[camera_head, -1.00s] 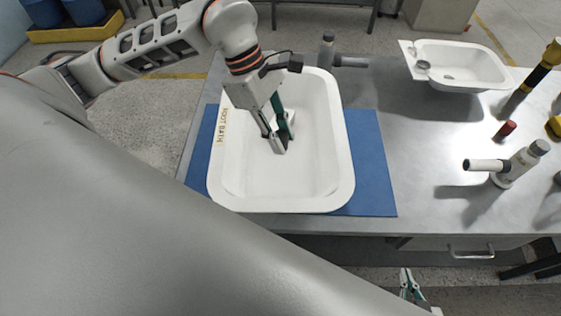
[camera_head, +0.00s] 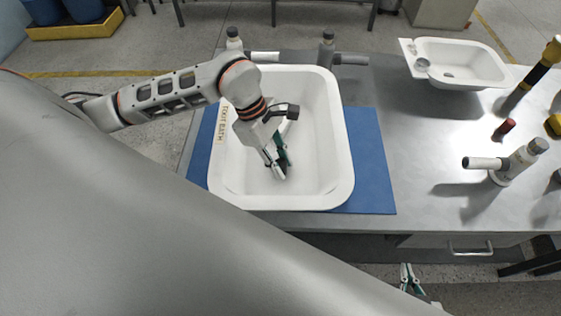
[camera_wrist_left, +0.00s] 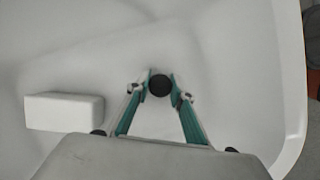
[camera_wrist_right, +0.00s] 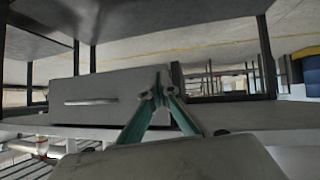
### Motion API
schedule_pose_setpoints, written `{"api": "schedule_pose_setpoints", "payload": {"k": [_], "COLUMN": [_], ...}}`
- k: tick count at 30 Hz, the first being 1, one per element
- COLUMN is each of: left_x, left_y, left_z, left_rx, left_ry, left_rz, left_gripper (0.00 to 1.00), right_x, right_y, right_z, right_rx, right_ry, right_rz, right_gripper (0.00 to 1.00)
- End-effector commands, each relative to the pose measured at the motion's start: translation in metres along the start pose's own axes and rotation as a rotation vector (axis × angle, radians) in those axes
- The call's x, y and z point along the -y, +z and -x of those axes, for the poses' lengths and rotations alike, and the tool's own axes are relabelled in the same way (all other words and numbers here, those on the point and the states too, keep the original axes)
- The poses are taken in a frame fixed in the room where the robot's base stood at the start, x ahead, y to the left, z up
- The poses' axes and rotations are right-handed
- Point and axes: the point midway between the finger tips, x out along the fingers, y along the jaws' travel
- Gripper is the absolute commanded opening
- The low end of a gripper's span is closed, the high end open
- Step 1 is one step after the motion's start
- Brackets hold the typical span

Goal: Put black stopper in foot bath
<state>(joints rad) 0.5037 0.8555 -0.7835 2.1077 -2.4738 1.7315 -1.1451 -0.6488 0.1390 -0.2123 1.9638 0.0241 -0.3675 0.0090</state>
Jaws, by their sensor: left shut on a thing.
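The foot bath (camera_head: 330,150) is a white tub with its name lettered on its left rim. It sits on a blue mat (camera_head: 372,170). My left gripper (camera_head: 279,172) reaches down inside the tub. In the left wrist view my left gripper (camera_wrist_left: 160,84) is shut on the round black stopper (camera_wrist_left: 160,86), which is between its fingertips over the white tub floor. Whether the stopper touches the floor I cannot tell. My right gripper (camera_head: 408,275) is low in front of the bench, its fingertips together and empty in the right wrist view (camera_wrist_right: 160,92).
A white block (camera_wrist_left: 63,111) is inside the tub beside my left gripper. A smaller white basin (camera_head: 465,65) stands at the back right. A red cylinder (camera_head: 504,129) and a white-and-grey fitting (camera_head: 518,165) stand on the right. Grey-topped fittings (camera_head: 327,48) stand behind the tub.

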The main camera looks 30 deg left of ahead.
Motion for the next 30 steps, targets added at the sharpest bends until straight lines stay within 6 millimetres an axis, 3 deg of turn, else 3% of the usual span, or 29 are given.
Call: {"api": "schedule_pose_setpoints", "payload": {"k": [5, 6, 8, 21, 26, 30], "left_x": [0.0, 0.0, 0.0, 0.0, -0.001, -0.002], "left_y": [-0.001, -0.001, -0.001, 0.001, -0.001, -0.001], "left_z": [-0.003, -0.003, -0.003, 0.003, 0.026, 0.055], "left_rx": [0.0, 0.0, 0.0, 0.0, -0.002, -0.004], "left_ry": [0.0, -0.001, -0.001, 0.0, 0.004, 0.005], "left_rz": [0.0, 0.0, 0.0, 0.001, -0.001, 0.0], "left_gripper": [0.04, 0.24, 0.39, 0.39, 0.39, 0.39], "right_x": [0.001, 0.001, 0.001, 0.0, 0.001, 0.001], "right_y": [0.003, 0.004, 0.004, 0.001, 0.003, 0.006], "right_z": [-0.002, -0.002, -0.002, 0.0, -0.002, -0.004], "right_rx": [0.001, 0.001, 0.003, 0.004, 0.001, 0.001], "right_ry": [0.0, 0.0, -0.001, -0.001, 0.0, -0.001], "right_rz": [0.0, 0.0, 0.0, 0.0, 0.0, 0.0], "right_gripper": [0.0, 0.0, 0.0, 0.0, 0.0, 0.0]}}
